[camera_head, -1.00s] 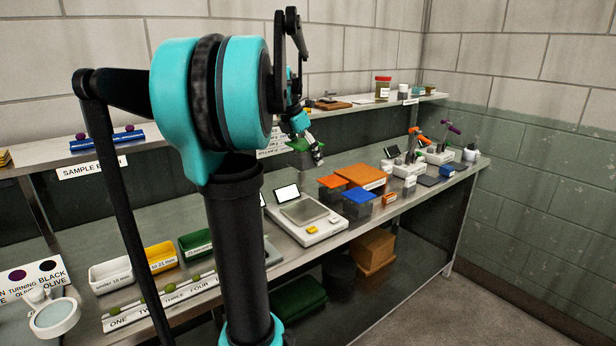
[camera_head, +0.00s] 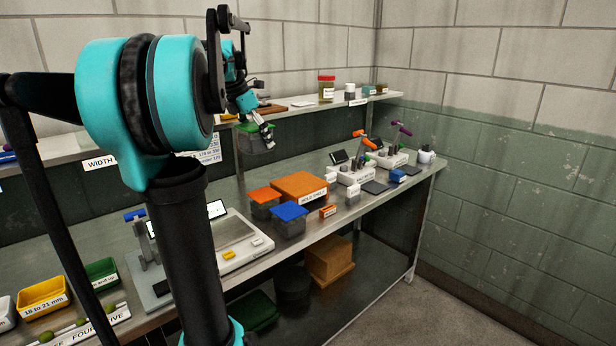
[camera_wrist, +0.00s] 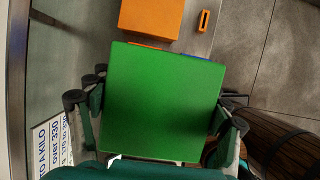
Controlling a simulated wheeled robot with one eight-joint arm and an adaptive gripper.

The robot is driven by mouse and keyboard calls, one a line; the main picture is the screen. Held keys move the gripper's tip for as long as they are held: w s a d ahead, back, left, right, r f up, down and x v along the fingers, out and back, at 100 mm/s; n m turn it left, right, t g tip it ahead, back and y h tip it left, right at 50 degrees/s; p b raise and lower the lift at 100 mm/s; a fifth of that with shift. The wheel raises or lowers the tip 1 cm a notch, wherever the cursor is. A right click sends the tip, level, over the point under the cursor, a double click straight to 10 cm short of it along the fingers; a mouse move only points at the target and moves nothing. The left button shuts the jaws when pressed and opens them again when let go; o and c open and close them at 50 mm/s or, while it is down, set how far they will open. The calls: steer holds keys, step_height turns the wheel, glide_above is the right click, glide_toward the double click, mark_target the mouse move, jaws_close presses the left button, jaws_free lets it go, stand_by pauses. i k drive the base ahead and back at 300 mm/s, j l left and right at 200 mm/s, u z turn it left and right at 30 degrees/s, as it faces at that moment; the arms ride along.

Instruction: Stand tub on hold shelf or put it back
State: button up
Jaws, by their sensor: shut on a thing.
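My gripper (camera_head: 262,136) is shut on a clear tub with a green lid (camera_head: 254,126). It holds the tub raised above the bench, in front of the upper shelf. In the wrist view the green lid (camera_wrist: 164,102) fills the middle, with my fingers at its left and right sides. The tub's body is hidden there below the lid. An orange raised platform (camera_head: 302,183) with a white front label, perhaps the hold shelf, stands on the bench to the right of and below the tub. Its bare orange top (camera_wrist: 150,16) shows beyond the lid in the wrist view.
An orange-lidded tub (camera_head: 265,196) and a blue-lidded tub (camera_head: 289,214) stand in front of the platform. A small orange holder (camera_head: 328,211) is beside them. A scale (camera_head: 240,240) lies left. Several instruments stand right. The upper shelf (camera_head: 300,105) runs behind.

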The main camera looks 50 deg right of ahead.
mark_target(299, 182)
steer(key=l, duration=0.45)
steer(key=k+l+u, duration=0.15)
steer(key=l, duration=0.25)
steer(key=k+l, duration=0.1)
steer(key=l, duration=0.35)
steer(key=i+u, duration=0.05)
